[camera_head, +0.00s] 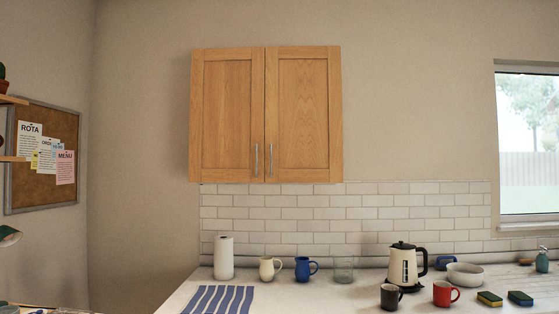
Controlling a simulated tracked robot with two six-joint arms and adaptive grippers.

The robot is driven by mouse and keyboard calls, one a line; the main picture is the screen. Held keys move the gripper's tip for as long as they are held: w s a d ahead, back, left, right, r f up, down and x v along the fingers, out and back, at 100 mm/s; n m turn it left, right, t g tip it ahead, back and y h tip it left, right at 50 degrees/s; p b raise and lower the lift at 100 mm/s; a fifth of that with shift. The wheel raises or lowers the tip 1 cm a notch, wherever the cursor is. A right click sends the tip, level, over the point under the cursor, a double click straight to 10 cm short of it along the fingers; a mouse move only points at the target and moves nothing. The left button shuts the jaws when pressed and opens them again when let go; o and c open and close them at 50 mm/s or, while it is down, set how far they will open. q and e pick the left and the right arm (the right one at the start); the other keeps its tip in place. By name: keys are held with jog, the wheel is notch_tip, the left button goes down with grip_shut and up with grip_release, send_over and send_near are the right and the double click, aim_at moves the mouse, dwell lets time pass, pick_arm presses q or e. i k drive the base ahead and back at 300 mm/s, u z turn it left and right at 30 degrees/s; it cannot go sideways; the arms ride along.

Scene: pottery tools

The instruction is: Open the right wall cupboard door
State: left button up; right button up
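The wooden wall cupboard hangs on the back wall, left of centre. Its right door (303,115) is shut, flush beside the left door (227,115), which is also shut. The right door has a thin vertical metal handle (271,160) low at its left edge. The left door has a matching handle (257,160) low at its right edge, close beside the other. Neither of my grippers is in view, so where they are relative to the handle is not shown.
The counter (320,297) below holds a paper towel roll (224,258), a striped cloth (220,299), several mugs, a glass (343,270), a kettle (404,266), a bowl (466,275) and sponges. A window (528,145) is at right. The space before the doors looks clear.

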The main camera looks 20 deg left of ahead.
aim_at(303, 89)
jog(key=z, duration=0.1)
jog(key=i, duration=1.15)
jog(key=u, duration=1.05)
jog(key=i, duration=0.75)
jog(key=u, duration=0.05)
